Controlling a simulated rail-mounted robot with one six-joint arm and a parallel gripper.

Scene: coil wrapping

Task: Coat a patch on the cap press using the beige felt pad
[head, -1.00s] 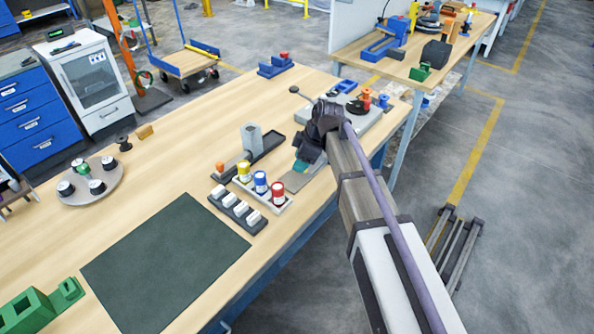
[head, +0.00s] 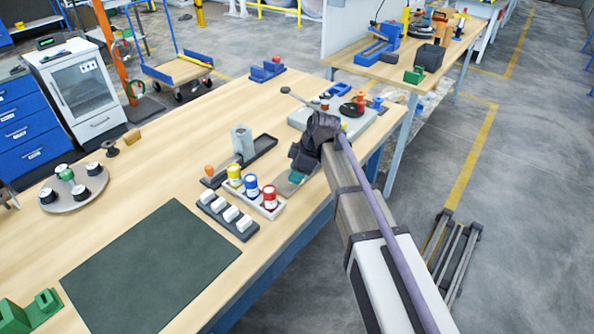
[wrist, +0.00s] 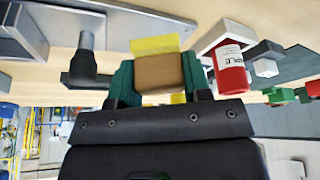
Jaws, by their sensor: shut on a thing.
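My gripper (wrist: 160,82) has green fingers shut on a brown-beige pad (wrist: 160,74). The pad's outer end is yellow. In the head view my gripper (head: 296,176) is over the table's near edge, just right of the paint jars; the pad cannot be made out there. Yellow (head: 234,175), blue (head: 251,187) and red (head: 270,197) jars stand in a white tray; the red jar (wrist: 230,68) also shows beside my gripper in the wrist view. A grey upright block (head: 242,142) on a dark base stands behind them; I cannot tell whether it is the cap press.
A dark rack (head: 227,218) with several white blocks lies in front of the jars. A dark green mat (head: 150,265) covers the table front. A grey plate (head: 298,118) with small parts lies beyond my gripper. A round tray (head: 73,192) with spools stands left.

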